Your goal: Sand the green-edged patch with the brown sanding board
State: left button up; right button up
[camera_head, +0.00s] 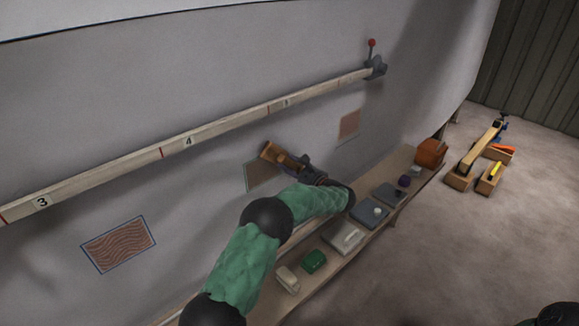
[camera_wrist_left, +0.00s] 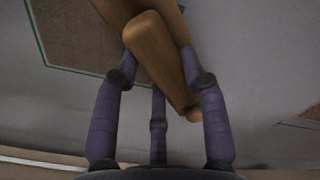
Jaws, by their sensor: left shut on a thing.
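The brown sanding board (camera_head: 275,155) is in my left gripper (camera_head: 296,164), which is shut on its handle. The board is tilted and lies in front of the upper part of the green-edged patch (camera_head: 262,179) on the grey hull wall. In the left wrist view the board (camera_wrist_left: 152,45) sits between my gripper's fingers (camera_wrist_left: 163,72), and the brown patch with its green edge (camera_wrist_left: 70,40) shows behind it to the left. The board and gripper hide part of the patch. I cannot tell whether the board touches the hull.
A blue-edged patch (camera_head: 118,244) and an orange-edged patch (camera_head: 349,125) are on the hull. A numbered batten (camera_head: 230,122) runs above. A low bench (camera_head: 408,155) below holds several blocks and pads. Wooden boxes (camera_head: 489,178) stand on the floor at right.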

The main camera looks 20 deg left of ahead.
pick_arm(q)
jog(key=shift+v, duration=2.45)
jog(key=shift+v, duration=2.45)
jog(key=shift+d, duration=0.1)
jog(key=v, duration=0.3)
jog(key=shift+s+d+p, duration=0.1)
jog(key=shift+d+p, duration=0.3)
jog(key=shift+s, duration=0.1)
